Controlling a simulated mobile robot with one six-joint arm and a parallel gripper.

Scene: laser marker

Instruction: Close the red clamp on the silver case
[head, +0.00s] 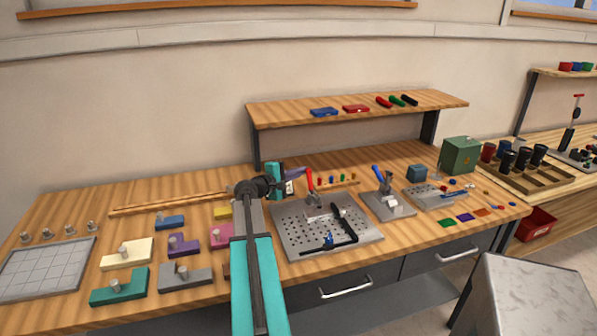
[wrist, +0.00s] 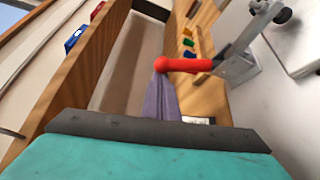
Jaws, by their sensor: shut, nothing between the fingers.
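The red clamp (head: 309,180) stands on a perforated metal plate (head: 290,232), its red handle raised. A small silver case (head: 321,213) sits at the foot of the clamp. My gripper (head: 302,173) is just left of the top of the red handle. In the wrist view, the shut purple fingers (wrist: 162,98) end at the red ball tip of the clamp handle (wrist: 188,65), overlapping it in the picture. I cannot tell whether they touch it. The handle runs right to a grey metal bracket (wrist: 236,66). Nothing is held.
A blue-handled clamp (head: 377,173) stands on its own base to the right. A wooden shelf (head: 350,112) overhangs the back of the bench. A black bracket (head: 345,225) lies on the perforated plate. Coloured blocks (head: 183,243) lie left of my arm.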

